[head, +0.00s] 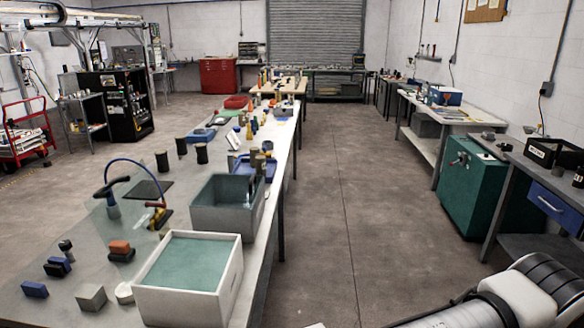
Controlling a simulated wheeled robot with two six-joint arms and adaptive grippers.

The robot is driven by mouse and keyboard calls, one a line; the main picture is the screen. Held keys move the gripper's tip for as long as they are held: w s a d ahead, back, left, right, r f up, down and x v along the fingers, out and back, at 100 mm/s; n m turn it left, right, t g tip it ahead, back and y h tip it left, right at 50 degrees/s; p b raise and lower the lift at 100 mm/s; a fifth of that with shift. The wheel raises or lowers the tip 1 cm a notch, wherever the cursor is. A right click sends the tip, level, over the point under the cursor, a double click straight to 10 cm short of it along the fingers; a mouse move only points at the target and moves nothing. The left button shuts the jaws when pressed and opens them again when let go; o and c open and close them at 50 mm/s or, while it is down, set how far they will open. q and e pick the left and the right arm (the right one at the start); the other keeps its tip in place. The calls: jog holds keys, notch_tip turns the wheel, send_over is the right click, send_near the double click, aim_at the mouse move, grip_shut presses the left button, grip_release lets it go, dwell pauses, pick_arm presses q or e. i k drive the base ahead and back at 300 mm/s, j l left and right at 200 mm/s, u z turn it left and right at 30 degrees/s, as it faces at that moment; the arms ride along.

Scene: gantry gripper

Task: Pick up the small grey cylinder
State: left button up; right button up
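No single small grey cylinder stands out for certain. Three dark, upright cylinders stand mid-table: one at the left (162,161), one behind (181,147) and one at the right (202,153). A short pale cylinder (124,293) sits at the near end beside a grey block (91,297). A small dark grey piece (66,246) stands by the blue blocks; its shape is too small to tell. Neither gripper shows. A white and black arm link of mine is at the bottom right, far from these things.
A green cabinet (470,190) stands at the right.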

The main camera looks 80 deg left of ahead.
aim_at(260, 161)
jog(key=i+j+u, duration=0.15)
jog(key=i+u, duration=0.5)
jog(key=u, duration=0.2)
jog(key=i+u, duration=0.4)
jog(key=i+l+u, duration=0.2)
jog(key=u, duration=0.25)
